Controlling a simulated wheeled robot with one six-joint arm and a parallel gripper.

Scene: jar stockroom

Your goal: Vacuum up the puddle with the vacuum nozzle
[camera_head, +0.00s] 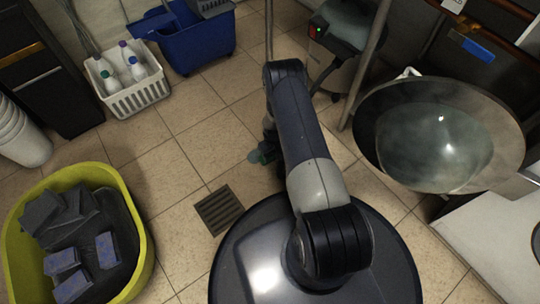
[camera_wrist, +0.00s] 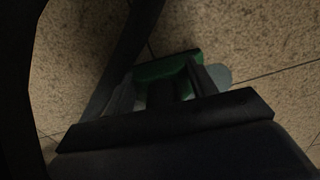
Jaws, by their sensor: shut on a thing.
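My gripper (camera_wrist: 164,84) is shut on a green thing (camera_wrist: 168,68) with a pale grey-blue rounded end (camera_wrist: 218,75). Its shape is too dark to tell whether it is the vacuum nozzle. In the head view the gripper (camera_head: 269,142) is low over the tiles and partly hidden by my arm, and the teal end of the held thing (camera_head: 257,156) sticks out to its left. A dark machine with a red and green light (camera_head: 320,28), perhaps the vacuum, stands at the back. I cannot make out a puddle on the visible floor; my arm hides part of it.
A floor drain (camera_head: 219,209) lies left of my arm. A yellow tub with blue-grey blocks (camera_head: 146,248) is at lower left. A white bottle basket (camera_head: 138,99) and blue bucket (camera_head: 198,44) stand at the back. A wide round basin (camera_head: 510,130) is at right. Tiles between are clear.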

